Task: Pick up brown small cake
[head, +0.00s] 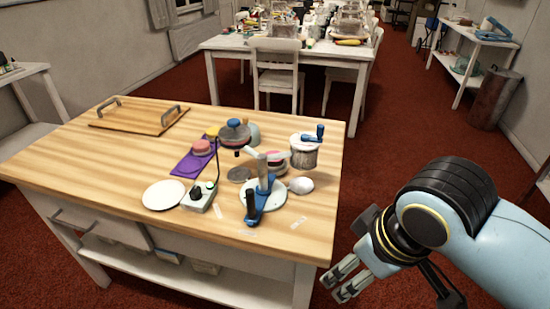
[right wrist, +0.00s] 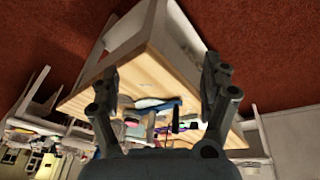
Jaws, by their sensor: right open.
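My right gripper (head: 340,284) is open and empty off the right front edge of the wooden-topped table. In the right wrist view its two fingers (right wrist: 160,78) stand apart, with the table beyond them. I cannot surely pick out a brown small cake. A pink round cake-like piece (head: 202,146) sits on a purple mat (head: 184,169). A dark round piece with a reddish-brown lower part (head: 235,131) stands behind it to the right. Another pink and dark round piece (head: 278,158) is partly hidden behind a blue and white device (head: 265,184). My left gripper is out of view.
A white plate (head: 162,195), a corded box (head: 199,198), a white mouse (head: 301,185) and a canister with a blue handle (head: 304,151) crowd the table. A handled wooden board (head: 139,117) lies at the back left. The table's left front is clear.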

